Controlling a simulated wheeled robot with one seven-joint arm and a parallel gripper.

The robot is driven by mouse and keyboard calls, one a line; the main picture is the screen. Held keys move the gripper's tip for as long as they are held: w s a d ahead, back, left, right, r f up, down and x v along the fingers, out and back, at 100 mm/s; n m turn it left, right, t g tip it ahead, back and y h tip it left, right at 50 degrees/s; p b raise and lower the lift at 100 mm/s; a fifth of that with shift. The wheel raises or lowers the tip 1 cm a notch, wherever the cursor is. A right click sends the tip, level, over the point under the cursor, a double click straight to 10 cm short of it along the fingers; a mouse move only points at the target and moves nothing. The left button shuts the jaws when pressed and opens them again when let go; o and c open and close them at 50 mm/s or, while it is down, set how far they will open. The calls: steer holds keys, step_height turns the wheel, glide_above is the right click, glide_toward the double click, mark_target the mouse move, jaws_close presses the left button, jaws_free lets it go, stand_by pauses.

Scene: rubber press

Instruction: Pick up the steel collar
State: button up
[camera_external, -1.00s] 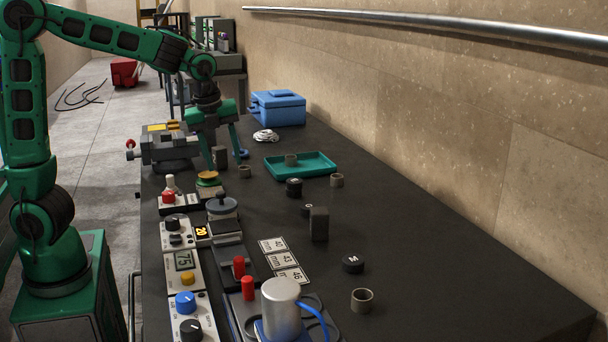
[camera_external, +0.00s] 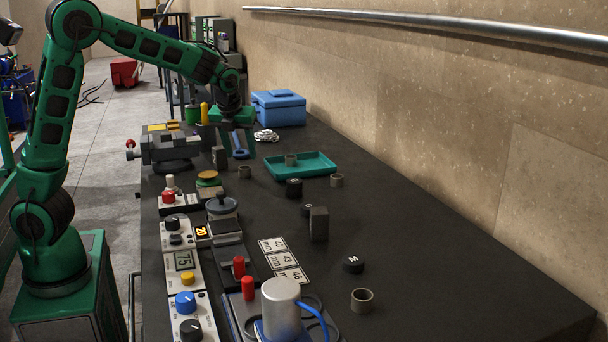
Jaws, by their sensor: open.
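Several small grey ring-shaped collars are in view, and I cannot tell by look which is the steel one. One collar (camera_external: 362,300) stands on the bench at the front right. Another collar (camera_external: 336,180) is right of the teal tray (camera_external: 312,174), and one more collar (camera_external: 291,159) sits in the tray. A further collar (camera_external: 244,172) stands on the bench left of the tray. My gripper (camera_external: 238,153) is open, pointing down, with nothing seen held. It is near the bench's far part, left of the tray, behind the collar there. A blue object (camera_external: 239,145) shows between its fingers.
A grey block (camera_external: 319,224) stands upright mid-bench. Black knob-like pieces (camera_external: 353,264) lie nearby. A vise (camera_external: 172,148), press controls and a silver cylinder (camera_external: 281,303) line the left side. A blue box (camera_external: 279,108) is at the back. The right bench is clear.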

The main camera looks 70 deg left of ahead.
mark_target(244, 177)
steer(key=x, duration=0.4)
steer(key=shift+d+f, duration=0.15)
steer(key=shift+d, duration=0.2)
steer(key=shift+w+a+f, duration=0.1)
steer(key=shift+a+f, duration=0.1)
steer(key=shift+f, duration=0.35)
steer(key=shift+c, duration=0.6)
steer(key=c, duration=1)
steer(key=shift+r, duration=0.1)
steer(key=shift+c, duration=0.2)
